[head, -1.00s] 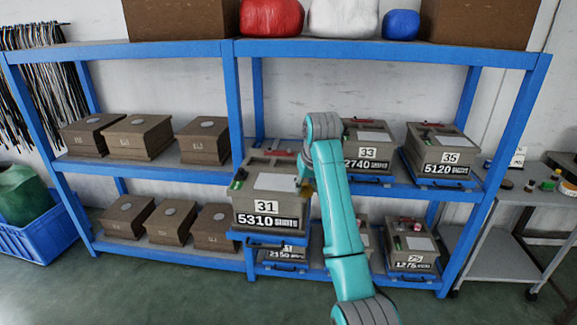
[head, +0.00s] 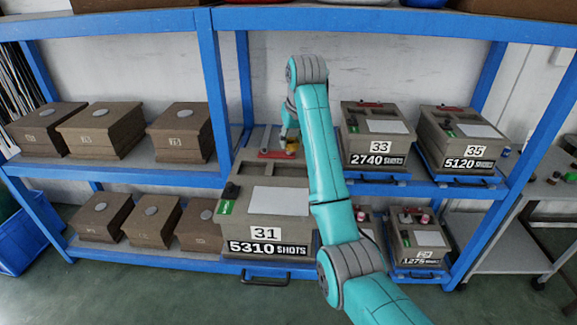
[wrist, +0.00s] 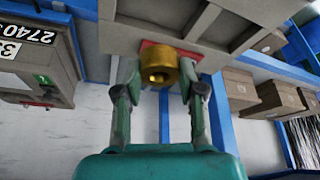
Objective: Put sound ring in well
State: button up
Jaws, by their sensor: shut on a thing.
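In the head view the ring (head: 292,146) shows as a small yellow spot below my gripper (head: 290,134), at the back right of mould box 31 (head: 268,198). A red bar (head: 268,154) lies at the back of that box, close to the ring. A red part (wrist: 150,46) also shows behind the ring in the wrist view. I cannot tell whether they touch.
Box 31 stands forward on the blue shelf (head: 170,178). Boxes 33 (head: 378,138) and 35 (head: 463,144) stand right of my arm. Brown boxes (head: 104,131) fill the left shelves. A grey cart (head: 548,205) stands at the far right.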

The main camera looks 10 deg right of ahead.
aim_at(290, 173)
notch_tip(290, 173, down, 10)
jog(key=shift+r, duration=0.2)
jog(key=shift+f, duration=0.1)
dwell(0.3)
jog(key=o, duration=1.2)
